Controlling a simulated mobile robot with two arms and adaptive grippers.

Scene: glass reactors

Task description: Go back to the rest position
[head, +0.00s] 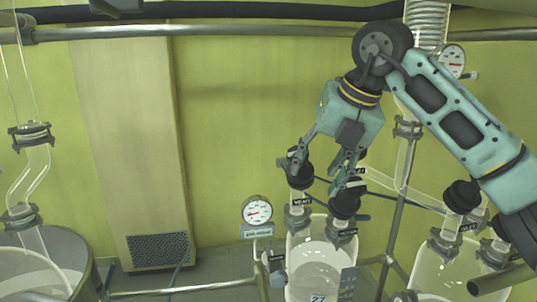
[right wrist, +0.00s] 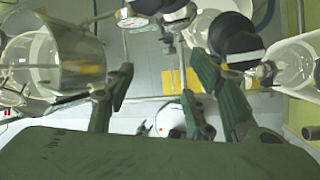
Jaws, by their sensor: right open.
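My right gripper (head: 322,172) is open above a glass reactor (head: 320,264) marked 27. Its arm comes in from the right, and its fingers point down. One finger overlaps the black cap (head: 301,176) of the valve labelled vent. The other is in front of the second black cap (head: 345,200). I cannot tell whether they touch. In the right wrist view the gripper (right wrist: 165,85) has its fingers spread wide with nothing between them. My left gripper is not in view.
A pressure gauge (head: 257,211) stands left of the reactor. Another glass reactor (head: 440,272) with black-capped valves is at the right. A large vessel (head: 40,275) with glass piping is at the left. A horizontal pipe (head: 200,31) crosses the green wall, whose middle is clear.

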